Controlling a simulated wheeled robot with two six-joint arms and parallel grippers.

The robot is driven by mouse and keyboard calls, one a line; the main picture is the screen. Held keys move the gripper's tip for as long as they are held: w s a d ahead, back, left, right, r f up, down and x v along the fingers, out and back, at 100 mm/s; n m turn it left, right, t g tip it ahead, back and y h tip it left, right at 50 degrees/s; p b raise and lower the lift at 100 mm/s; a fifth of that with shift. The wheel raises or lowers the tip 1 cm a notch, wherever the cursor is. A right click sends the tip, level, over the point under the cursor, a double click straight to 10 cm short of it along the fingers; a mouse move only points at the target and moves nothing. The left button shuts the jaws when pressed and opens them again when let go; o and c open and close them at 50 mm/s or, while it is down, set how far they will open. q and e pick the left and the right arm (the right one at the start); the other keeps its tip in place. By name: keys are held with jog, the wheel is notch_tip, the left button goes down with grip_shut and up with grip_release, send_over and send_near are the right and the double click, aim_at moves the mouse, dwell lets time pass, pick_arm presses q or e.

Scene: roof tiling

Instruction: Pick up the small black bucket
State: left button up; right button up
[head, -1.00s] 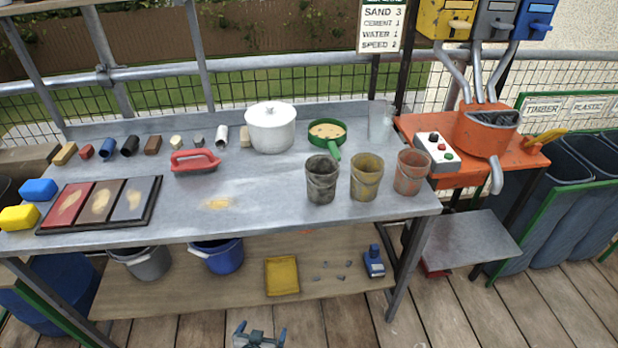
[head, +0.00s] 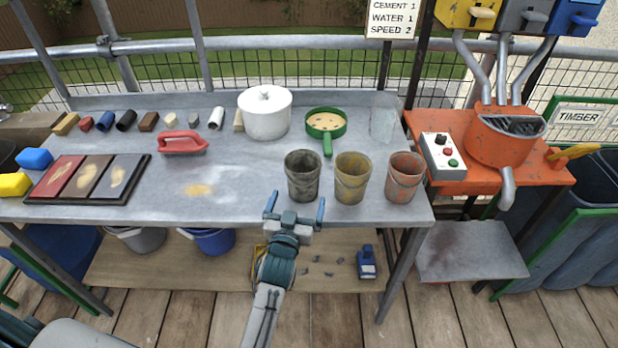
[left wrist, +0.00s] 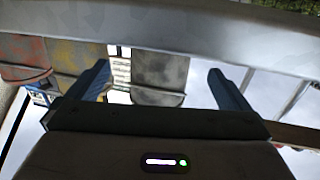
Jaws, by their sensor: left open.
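The small black bucket (head: 303,172) stands upright near the front edge of the grey metal table (head: 225,165), left of a yellow-stained bucket (head: 352,180) and an orange-stained bucket (head: 404,180). My left gripper (head: 296,206) is open and empty at the table's front edge, just in front of the black bucket, with its fingers pointing at it. In the left wrist view, the dark bucket (left wrist: 160,72) appears between the two blue fingers, beyond their tips and apart from them. The picture there looks upside down. My right gripper is not in view.
A white pot (head: 265,115) and a green pan (head: 326,123) stand behind the buckets. A red-handled float (head: 183,143) lies to the left. An orange mixer (head: 505,135) stands to the right. A wooden shelf (head: 150,275) runs below.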

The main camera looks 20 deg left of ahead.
aim_at(299, 193)
pick_arm(q)
jog(key=w, duration=0.3)
jog(key=shift+w+a+b, duration=0.1)
jog(key=shift+a+b, duration=0.15)
jog(key=shift+b, duration=0.15)
jog(key=w, duration=0.2)
jog(key=w+b, duration=0.1)
jog(key=w, duration=0.1)
jog(key=shift+a+r, duration=0.15)
jog(key=shift+r, duration=0.05)
jog(key=shift+w, duration=0.35)
jog(key=shift+s+r, duration=0.1)
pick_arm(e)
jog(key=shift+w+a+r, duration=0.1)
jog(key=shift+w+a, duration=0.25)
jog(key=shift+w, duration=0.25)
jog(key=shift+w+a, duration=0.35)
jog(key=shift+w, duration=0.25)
pick_arm(q)
jog(key=c, duration=0.9)
jog(key=shift+c, duration=0.5)
jog(key=shift+r, duration=0.1)
